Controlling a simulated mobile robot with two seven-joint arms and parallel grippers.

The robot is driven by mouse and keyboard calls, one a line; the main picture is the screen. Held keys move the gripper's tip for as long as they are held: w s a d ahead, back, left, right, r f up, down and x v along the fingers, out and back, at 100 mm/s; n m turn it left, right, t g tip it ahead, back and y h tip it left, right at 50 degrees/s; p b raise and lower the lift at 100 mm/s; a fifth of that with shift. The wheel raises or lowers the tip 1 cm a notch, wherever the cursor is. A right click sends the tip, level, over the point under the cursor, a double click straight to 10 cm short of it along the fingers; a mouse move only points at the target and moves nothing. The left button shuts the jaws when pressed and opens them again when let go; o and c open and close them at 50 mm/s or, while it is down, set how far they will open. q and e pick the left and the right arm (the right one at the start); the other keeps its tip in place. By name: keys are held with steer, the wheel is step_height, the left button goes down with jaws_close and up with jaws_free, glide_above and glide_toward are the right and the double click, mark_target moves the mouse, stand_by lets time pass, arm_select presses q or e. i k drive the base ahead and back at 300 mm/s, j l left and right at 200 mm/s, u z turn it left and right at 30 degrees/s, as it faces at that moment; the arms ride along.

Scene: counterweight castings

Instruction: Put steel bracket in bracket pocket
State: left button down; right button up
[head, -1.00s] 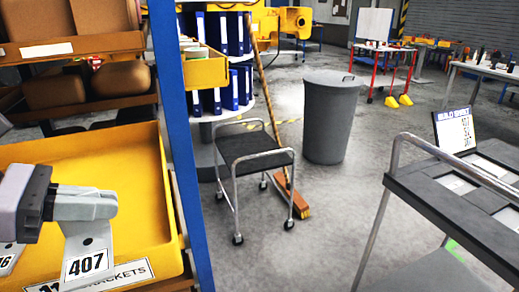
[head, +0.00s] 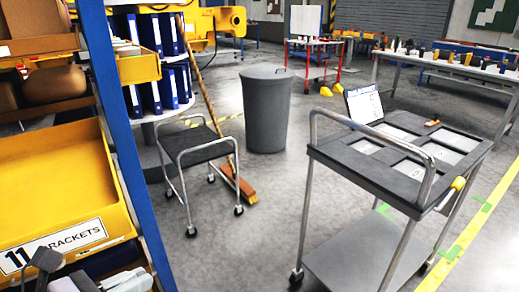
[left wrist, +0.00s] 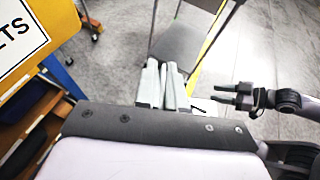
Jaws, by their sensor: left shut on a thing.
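My left gripper (head: 90,282) is at the bottom left corner of the head view, in front of the yellow brackets bin and partly cut off by the frame. It is shut on the steel bracket (head: 128,281), a light grey piece mostly out of frame. In the left wrist view, the bracket (left wrist: 174,88) shows as pale grey metal beyond the dark gripper body. My right gripper (left wrist: 232,95) shows there at the right, empty, its two dark fingers apart. The grey cart top (head: 345,160) at the right of the head view has several recessed pockets; I cannot read which is the bracket pocket.
The yellow bin (head: 50,185), labelled 11 brackets, and a blue rack post (head: 125,140) stand at the left. A small wheeled black-topped trolley (head: 195,150), a broom (head: 238,180) and a grey bin (head: 265,110) stand between rack and cart. Open floor lies before the cart.

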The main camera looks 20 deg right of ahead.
mark_target(416, 173)
steer(key=l, duration=0.45)
steer(key=k+l, duration=0.15)
steer(key=l, duration=0.3)
steer(key=l+u, duration=0.1)
steer(key=l, duration=0.35)
steer(key=k+l, duration=0.15)
steer(key=l, duration=0.25)
steer(key=l+u, duration=0.1)
steer(key=l, duration=0.55)
steer(key=k+l, duration=0.1)
steer(key=l, duration=0.6)
steer(key=i+l+u, duration=0.1)
steer(key=l, duration=0.55)
steer(key=l+u, duration=0.1)
steer(key=l, duration=0.55)
steer(key=i+l, duration=0.15)
steer(key=l, duration=0.15)
steer(key=i+l+u, duration=0.1)
steer(key=i+l, duration=0.1)
steer(key=l, duration=0.1)
